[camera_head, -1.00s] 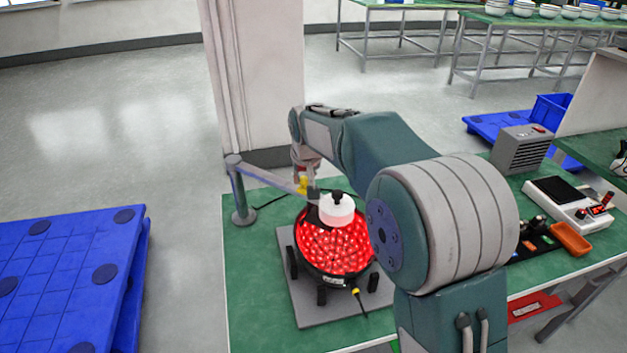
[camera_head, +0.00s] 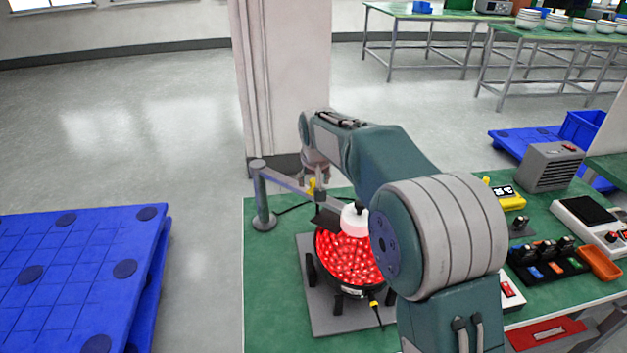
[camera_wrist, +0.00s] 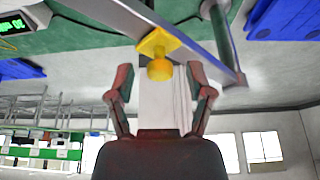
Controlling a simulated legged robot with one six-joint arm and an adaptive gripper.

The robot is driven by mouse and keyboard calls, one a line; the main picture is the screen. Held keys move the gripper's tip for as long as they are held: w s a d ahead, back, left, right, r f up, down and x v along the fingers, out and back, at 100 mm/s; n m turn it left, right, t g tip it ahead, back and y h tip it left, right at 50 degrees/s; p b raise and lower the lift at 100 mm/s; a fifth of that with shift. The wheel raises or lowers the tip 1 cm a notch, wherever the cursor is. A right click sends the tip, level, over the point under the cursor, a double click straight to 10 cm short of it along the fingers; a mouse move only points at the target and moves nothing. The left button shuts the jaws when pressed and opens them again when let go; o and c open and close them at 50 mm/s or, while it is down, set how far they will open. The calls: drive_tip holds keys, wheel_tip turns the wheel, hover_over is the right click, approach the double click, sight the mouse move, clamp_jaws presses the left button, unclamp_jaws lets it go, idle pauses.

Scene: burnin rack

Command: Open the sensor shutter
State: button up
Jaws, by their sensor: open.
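A yellow knob (camera_head: 312,186) sits on a grey swing bar that reaches from a post (camera_head: 262,195). In the wrist view the yellow knob (camera_wrist: 160,68) is between my two spread fingers, near their tips, with visible space on both sides. My gripper (camera_wrist: 161,85) is open and empty. In the head view my gripper (camera_head: 321,184) points down beside the knob. A dark flap (camera_head: 326,219) hangs below the bar, next to a white, black-capped sensor (camera_head: 353,222). The sensor is partly hidden by my arm. I cannot tell whether the flap covers its face.
A round black tray glowing red (camera_head: 346,262) stands on a grey plate (camera_head: 318,315) on the green table (camera_head: 265,290). At right are a black holder with small parts (camera_head: 550,268), an orange bin (camera_head: 600,263) and a grey box (camera_head: 551,167). A blue pallet (camera_head: 75,275) is at left.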

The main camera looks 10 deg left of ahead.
drive_tip(key=shift+r, duration=0.1)
drive_tip(key=v, duration=1.1)
drive_tip(key=shift+s+r, duration=0.2)
drive_tip(key=shift+r, duration=0.1)
drive_tip(key=s+d+r+m, duration=0.1)
drive_tip(key=s+d+r, duration=0.2)
drive_tip(key=s+d, duration=1.2)
drive_tip(key=s+d+f+m, duration=0.1)
drive_tip(key=s+d+f, duration=0.2)
drive_tip(key=s, duration=0.6)
drive_tip(key=s+d+f+t+h, duration=0.1)
drive_tip(key=s+d+f, duration=0.2)
drive_tip(key=s, duration=0.6)
wheel_tip(320, 180, down, 3)
drive_tip(key=shift+d+r+m, duration=0.2)
drive_tip(key=shift+d+m, duration=0.15)
drive_tip(key=shift+m, duration=0.05)
